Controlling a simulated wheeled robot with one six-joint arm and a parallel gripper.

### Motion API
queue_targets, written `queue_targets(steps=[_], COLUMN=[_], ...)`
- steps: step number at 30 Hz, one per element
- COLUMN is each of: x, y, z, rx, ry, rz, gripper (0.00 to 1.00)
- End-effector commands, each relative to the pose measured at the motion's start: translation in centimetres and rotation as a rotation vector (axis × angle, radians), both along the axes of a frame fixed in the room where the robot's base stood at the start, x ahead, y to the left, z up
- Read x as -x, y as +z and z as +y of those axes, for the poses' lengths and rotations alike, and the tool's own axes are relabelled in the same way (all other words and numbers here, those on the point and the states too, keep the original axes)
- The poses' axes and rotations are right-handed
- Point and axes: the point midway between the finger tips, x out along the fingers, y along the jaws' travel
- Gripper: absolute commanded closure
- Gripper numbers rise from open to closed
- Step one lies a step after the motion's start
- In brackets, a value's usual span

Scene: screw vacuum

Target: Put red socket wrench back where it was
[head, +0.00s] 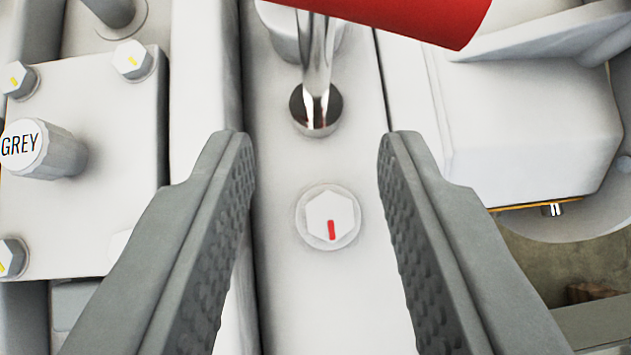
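The red socket wrench (390,14) is at the top of the head view. Its thick red handle runs across the top edge and is partly cut off. Its shiny metal shaft (317,60) comes down to a round socket end (316,110) at the white panel, over a spot where a bolt may be hidden. My gripper (308,150) is open and empty, its two grey ridged fingers spread on either side of the panel strip. The socket end is just beyond the fingertips, not between them. A white hex bolt with a red mark (330,218) shows between the fingers.
At left, a white plate (110,110) carries hex bolts with yellow marks (132,60) and a knob labelled GREY (45,150). A white housing (530,130) stands at right. A darker opening (560,265) lies below it.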

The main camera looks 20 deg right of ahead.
Motion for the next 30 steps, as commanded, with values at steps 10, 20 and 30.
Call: queue_targets(steps=[10, 20, 30], x=[3.5, 4.2, 6.4], y=[3.4, 3.9, 5.9], z=[1.1, 1.3, 2.8], rx=[0.0, 0.0, 0.007], ry=[0.0, 0.0, 0.03], rz=[0.0, 0.001, -0.055], gripper=[0.66, 0.66, 0.66])
